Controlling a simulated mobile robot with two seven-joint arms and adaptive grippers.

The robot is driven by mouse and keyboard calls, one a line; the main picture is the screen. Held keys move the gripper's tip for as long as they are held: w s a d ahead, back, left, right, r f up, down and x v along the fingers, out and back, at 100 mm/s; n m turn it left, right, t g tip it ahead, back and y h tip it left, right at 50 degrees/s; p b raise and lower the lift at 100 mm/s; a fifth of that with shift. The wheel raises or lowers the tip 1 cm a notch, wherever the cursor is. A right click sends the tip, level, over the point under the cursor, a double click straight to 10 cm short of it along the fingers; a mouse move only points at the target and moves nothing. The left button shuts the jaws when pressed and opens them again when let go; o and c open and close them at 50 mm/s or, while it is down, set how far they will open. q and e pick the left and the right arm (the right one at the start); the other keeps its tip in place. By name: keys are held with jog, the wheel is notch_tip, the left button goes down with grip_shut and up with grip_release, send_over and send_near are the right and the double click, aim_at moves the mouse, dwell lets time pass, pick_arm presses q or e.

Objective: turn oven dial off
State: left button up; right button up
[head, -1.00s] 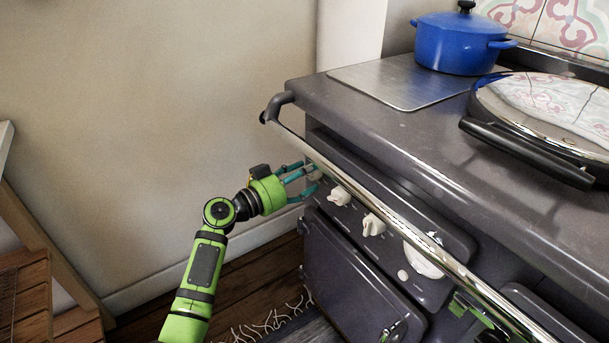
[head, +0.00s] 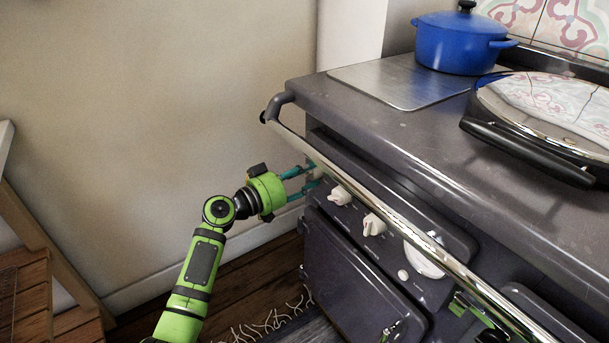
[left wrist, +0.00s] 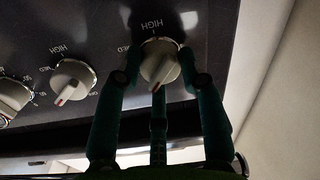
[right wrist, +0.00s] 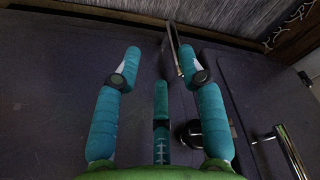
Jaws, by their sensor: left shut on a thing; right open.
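The oven front panel carries several white dials. In the left wrist view, the end dial (left wrist: 160,64) sits between the teal fingers of my left gripper (left wrist: 160,58), which is shut on it. That dial has HIGH marked above it, and its red mark points downward in that view. In the head view, my left gripper (head: 312,175) reaches under the chrome rail to the panel's left end, where the fingers and rail mostly hide the dial. My right gripper (right wrist: 160,68) is open and empty, close to the dark oven front.
The chrome rail (head: 400,222) runs across the oven front just above the dials. Neighbouring dials (head: 340,195) (head: 374,225) stand to the right. A blue pot (head: 458,45) is on the stovetop. A metal handle (right wrist: 290,150) shows in the right wrist view.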

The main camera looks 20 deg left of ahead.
pick_arm(q)
jog(key=n, duration=0.2)
jog(key=n+p, duration=0.1)
jog(key=n, duration=0.1)
jog(key=shift+w+a+r, duration=0.1)
jog(key=shift+r, duration=0.25)
jog(key=shift+a+n+p, duration=0.1)
jog(key=shift+n+p, duration=0.35)
jog(key=shift+n, duration=1.55)
pick_arm(e)
jog(key=shift+s+d+f, duration=0.1)
jog(key=shift+s+f, duration=0.3)
jog(key=shift+f, duration=0.4)
jog(key=shift+s+f, duration=0.45)
jog(key=shift+f, duration=0.4)
jog(key=shift+s+d+f, duration=0.1)
jog(key=shift+s+f, duration=0.3)
jog(key=shift+f, duration=0.4)
pick_arm(q)
jog(key=o, duration=1.2)
jog(key=shift+w, duration=0.1)
jog(key=shift+c, duration=0.2)
jog(key=shift+f+g, duration=0.15)
jog(key=shift+g, duration=0.15)
pick_arm(e)
jog(key=shift+a, duration=0.1)
